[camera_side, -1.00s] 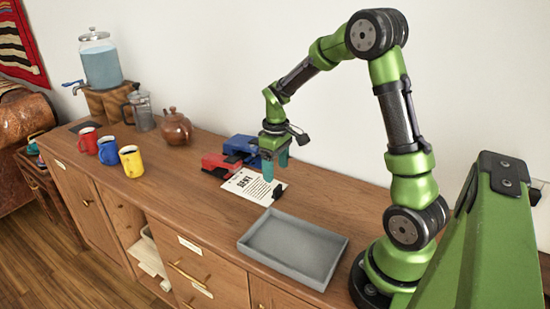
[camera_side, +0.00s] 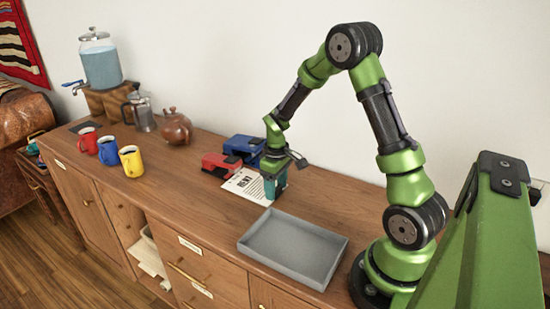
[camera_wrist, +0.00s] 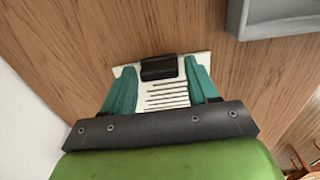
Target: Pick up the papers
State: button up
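The papers (camera_side: 243,186) are white printed sheets lying on the wooden cabinet top in the side view. They also show in the wrist view (camera_wrist: 165,95), with a black clip (camera_wrist: 158,68) on their far edge. My gripper (camera_side: 275,193) is low over the clip end of the papers, pointing down. In the wrist view its two teal fingers (camera_wrist: 159,80) are apart, one on each side of the papers and clip, with a gap to the clip. In the side view the gripper hides the clip. Whether the fingertips touch the cabinet top I cannot tell.
A grey tray (camera_side: 322,281) sits to the right of the papers, its corner also in the wrist view (camera_wrist: 238,18). Red (camera_side: 218,163) and blue (camera_side: 243,147) hole-punch-like objects stand close behind the papers. Several mugs and a teapot (camera_side: 176,128) are farther left. The cabinet front-left of the papers is clear.

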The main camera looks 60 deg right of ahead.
jog(key=c, duration=0.8)
jog(key=shift+c, duration=0.2)
jog(key=shift+r, duration=0.2)
